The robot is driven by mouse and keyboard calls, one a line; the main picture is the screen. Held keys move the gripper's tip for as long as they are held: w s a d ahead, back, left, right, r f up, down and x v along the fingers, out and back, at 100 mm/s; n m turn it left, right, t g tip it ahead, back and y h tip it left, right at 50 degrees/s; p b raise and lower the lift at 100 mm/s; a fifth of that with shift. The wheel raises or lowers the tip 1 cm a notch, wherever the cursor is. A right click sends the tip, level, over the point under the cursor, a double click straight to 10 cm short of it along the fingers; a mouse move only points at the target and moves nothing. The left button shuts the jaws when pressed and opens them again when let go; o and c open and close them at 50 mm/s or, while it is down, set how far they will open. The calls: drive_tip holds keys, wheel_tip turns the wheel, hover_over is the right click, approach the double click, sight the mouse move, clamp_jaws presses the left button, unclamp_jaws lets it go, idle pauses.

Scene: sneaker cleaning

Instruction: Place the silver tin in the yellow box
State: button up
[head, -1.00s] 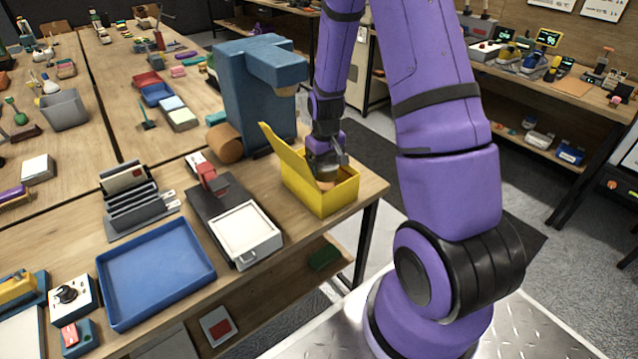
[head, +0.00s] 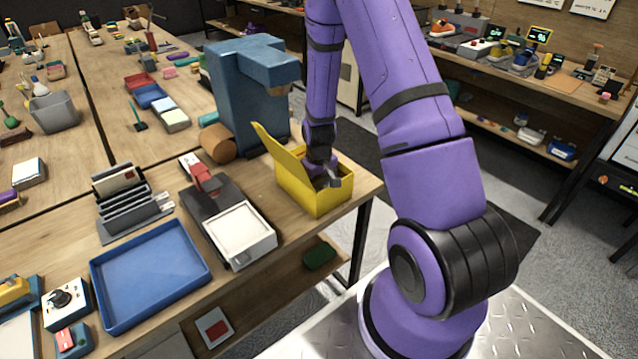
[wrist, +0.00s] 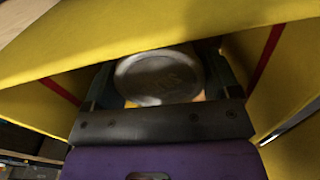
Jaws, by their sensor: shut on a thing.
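The yellow box (head: 317,201) stands near the table's right edge with its lid raised on the left side. My gripper (head: 326,180) points down into the box's opening, and its fingertips are hidden by the box walls in the head view. In the wrist view the silver tin (wrist: 159,76), round with a stamped lid, sits between the fingers of my gripper (wrist: 162,92), which is shut on it. Yellow walls surround the tin there. Whether the tin touches the box floor cannot be told.
A blue machine (head: 245,95) stands directly behind and left of the box. A brown roll (head: 218,143) lies beside it. A grey and red device with a white panel (head: 239,234) and a blue tray (head: 150,275) lie to the left. The table's edge is close on the right.

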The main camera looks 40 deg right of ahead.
drive_tip(key=shift+f, duration=0.1)
drive_tip(key=o, duration=0.8)
drive_tip(key=s+a+r+t, duration=0.1)
drive_tip(key=s+a+r, duration=0.15)
drive_tip(key=r, duration=0.85)
drive_tip(key=s+a+r+t, duration=0.1)
drive_tip(key=s+a+r, duration=0.15)
drive_tip(key=r, duration=0.85)
drive_tip(key=s+a+r+t, duration=0.1)
drive_tip(key=s+a+r, duration=0.15)
drive_tip(key=r, duration=0.75)
drive_tip(key=shift+s+a+r+n+t, duration=0.1)
drive_tip(key=shift+s+a+r+t, duration=0.25)
drive_tip(key=shift+s+a+r, duration=1.3)
drive_tip(key=shift+s+a+r+n+t, duration=0.1)
drive_tip(key=shift+s+a+r+t, duration=0.25)
drive_tip(key=shift+s+r, duration=2.55)
drive_tip(key=shift+s+a+r+n+t, duration=0.1)
drive_tip(key=shift+s+a+r+t, duration=0.6)
drive_tip(key=shift+s, duration=2.85)
drive_tip(key=shift+a+r+g, duration=0.2)
drive_tip(key=shift+r+g, duration=0.05)
drive_tip(key=shift+g, duration=0.05)
